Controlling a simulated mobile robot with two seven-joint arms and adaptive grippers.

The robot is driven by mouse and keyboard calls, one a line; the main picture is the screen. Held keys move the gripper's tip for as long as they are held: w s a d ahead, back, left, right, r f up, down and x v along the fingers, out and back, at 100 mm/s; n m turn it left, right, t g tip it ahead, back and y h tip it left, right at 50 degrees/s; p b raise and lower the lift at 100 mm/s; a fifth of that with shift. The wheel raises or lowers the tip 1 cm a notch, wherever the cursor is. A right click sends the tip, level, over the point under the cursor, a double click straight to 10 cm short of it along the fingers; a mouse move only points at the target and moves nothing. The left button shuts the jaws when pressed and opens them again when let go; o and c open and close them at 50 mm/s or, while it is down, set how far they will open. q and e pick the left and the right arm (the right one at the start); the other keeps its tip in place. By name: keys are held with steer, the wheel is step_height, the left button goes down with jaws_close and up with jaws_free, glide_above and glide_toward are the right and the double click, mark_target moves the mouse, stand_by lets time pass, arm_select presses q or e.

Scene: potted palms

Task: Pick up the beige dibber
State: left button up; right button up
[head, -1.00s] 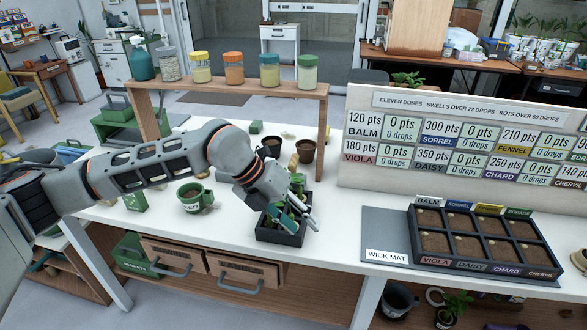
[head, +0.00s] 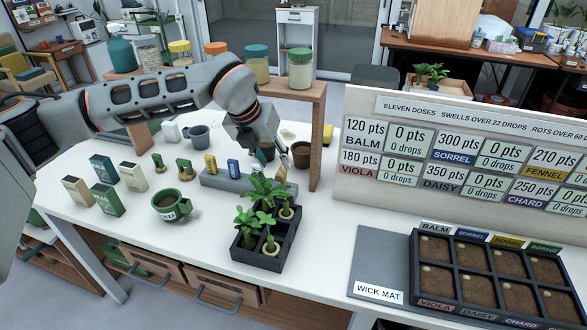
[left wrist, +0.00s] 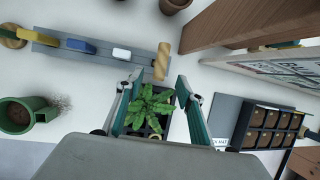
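The beige dibber (head: 281,174) stands at the right end of a grey rack (head: 226,182), partly hidden by my left gripper in the head view. In the left wrist view the dibber (left wrist: 161,61) is a twisted tan stick at the rack's right end, just beyond the fingertips. My left gripper (head: 266,158) is open and empty, with teal finger pads. It also shows in the left wrist view (left wrist: 158,82), its fingers apart on either side of a leafy plant seen below. I cannot tell the exact height gap to the dibber. My right gripper is not in view.
The rack also holds a yellow piece (head: 210,164) and a blue piece (head: 233,168). A black tray (head: 262,263) of small palms stands in front. A wooden shelf (head: 317,135) with jars rises behind. A green mug (head: 171,205) and brown pots (head: 301,155) are nearby.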

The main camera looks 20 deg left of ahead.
mark_target(279, 172)
arm_select(q)
steer(key=shift+x, duration=3.75)
steer(key=shift+s, duration=0.15)
jaws_close()
